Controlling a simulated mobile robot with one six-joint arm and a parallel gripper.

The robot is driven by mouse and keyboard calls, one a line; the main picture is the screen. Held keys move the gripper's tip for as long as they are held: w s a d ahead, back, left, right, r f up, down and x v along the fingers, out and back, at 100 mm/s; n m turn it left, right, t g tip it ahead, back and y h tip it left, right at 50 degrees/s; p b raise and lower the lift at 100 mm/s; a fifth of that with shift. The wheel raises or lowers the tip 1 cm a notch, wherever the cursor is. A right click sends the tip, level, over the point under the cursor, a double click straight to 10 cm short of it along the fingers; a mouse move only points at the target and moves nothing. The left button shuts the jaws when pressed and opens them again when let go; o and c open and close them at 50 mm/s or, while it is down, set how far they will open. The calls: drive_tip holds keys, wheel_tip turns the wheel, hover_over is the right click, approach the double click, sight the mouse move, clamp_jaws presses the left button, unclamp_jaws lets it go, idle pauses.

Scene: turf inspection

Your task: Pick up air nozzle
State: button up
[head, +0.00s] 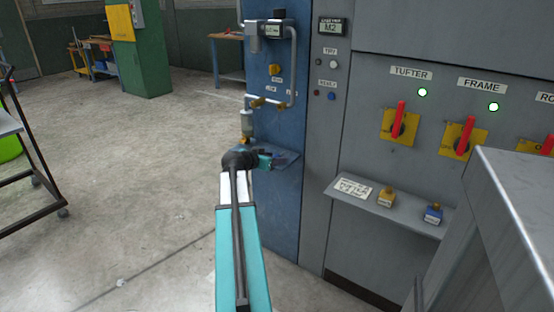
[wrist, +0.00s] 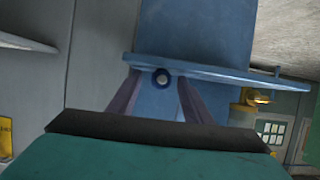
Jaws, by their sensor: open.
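My gripper (head: 280,158) is at the small blue shelf on the blue panel in the head view. In the wrist view my gripper (wrist: 159,84) shows two dark purple fingers spread apart, with a gap between them. In the head view my arm and gripper hide most of this spot, and the nozzle cannot be made out.
The blue panel (head: 273,205) carries pipes and a regulator above the shelf. A grey cabinet to the right has red-handled switches (head: 400,120) and a grey ledge (head: 410,216) with a yellow and a blue block. A grey metal box (head: 510,180) stands near right.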

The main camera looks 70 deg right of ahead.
idle(0.3)
clamp_jaws()
drive_tip(key=shift+r, duration=0.1)
drive_tip(key=shift+r+p, duration=0.3)
drive_tip(key=shift+r, duration=1.25)
drive_tip(key=shift+s+a+r, duration=0.1)
drive_tip(key=shift+a+r, duration=0.1)
drive_tip(key=shift+r, duration=0.05)
drive_tip(key=s+a+b, duration=0.2)
drive_tip(key=a+b, duration=0.4)
drive_tip(key=a, duration=0.1)
drive_tip(key=s+a+r+b, duration=0.1)
drive_tip(key=s+a+b, duration=0.2)
drive_tip(key=a+b, duration=0.4)
drive_tip(key=shift+s+b, duration=0.3)
